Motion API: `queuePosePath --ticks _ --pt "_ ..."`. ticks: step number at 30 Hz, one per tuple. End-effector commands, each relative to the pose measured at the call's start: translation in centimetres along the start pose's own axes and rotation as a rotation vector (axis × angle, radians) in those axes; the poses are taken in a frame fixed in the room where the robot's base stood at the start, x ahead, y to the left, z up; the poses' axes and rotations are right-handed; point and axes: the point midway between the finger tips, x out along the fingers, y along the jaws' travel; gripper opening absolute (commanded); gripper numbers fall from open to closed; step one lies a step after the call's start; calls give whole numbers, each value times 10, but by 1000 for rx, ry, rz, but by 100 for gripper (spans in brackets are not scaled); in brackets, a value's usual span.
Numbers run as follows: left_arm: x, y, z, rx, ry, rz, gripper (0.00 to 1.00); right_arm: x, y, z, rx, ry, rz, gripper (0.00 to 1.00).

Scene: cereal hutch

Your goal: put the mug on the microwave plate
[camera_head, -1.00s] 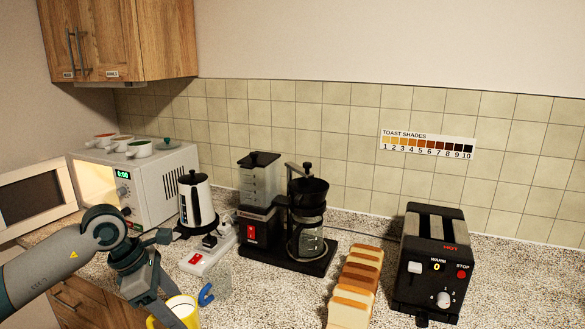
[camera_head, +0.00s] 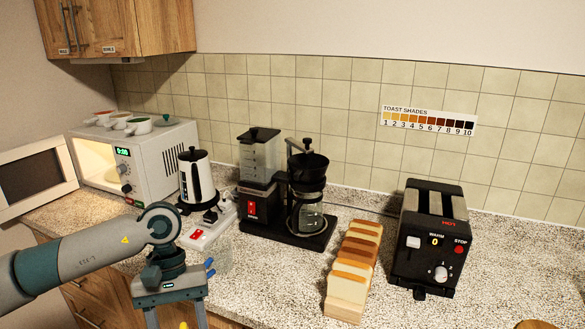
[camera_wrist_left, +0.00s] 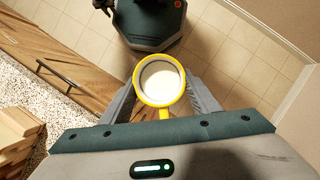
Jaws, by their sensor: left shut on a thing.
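The yellow mug (camera_wrist_left: 141,92) is in my left gripper (camera_wrist_left: 163,100), with a finger on each side of it. A whitish disc fills its opening; I cannot tell whether this is liquid or the inside. In the head view only a sliver of the mug (camera_head: 183,325) shows at the bottom edge, below my left gripper (camera_head: 174,318). The wrist view shows the floor under the mug, beside the counter front. The white microwave (camera_head: 162,165) stands at the back left with its door (camera_head: 38,180) swung open and its inside lit. Its plate is not discernible. My right gripper is not in view.
Bowls (camera_head: 139,126) sit on the microwave. A kettle (camera_head: 195,178), power strip (camera_head: 208,230), clear blue-handled vessel (camera_head: 218,258), coffee maker (camera_head: 308,205), bread slices (camera_head: 353,270) and toaster (camera_head: 430,240) crowd the counter. The open door projects left.

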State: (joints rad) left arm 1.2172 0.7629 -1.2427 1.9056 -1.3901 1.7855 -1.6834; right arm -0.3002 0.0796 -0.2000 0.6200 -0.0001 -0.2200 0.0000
Motion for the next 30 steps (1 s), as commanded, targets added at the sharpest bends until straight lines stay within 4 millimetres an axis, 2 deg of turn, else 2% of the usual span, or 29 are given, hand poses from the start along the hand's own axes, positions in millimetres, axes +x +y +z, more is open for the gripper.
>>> queuePosePath --ticks 3,9,30 --pt "6 -2 11 140 2 -58 19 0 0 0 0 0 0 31" --pt "11 -4 21 265 2 -108 19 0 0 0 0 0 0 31" --pt "11 -4 21 280 4 -117 19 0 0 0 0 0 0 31"
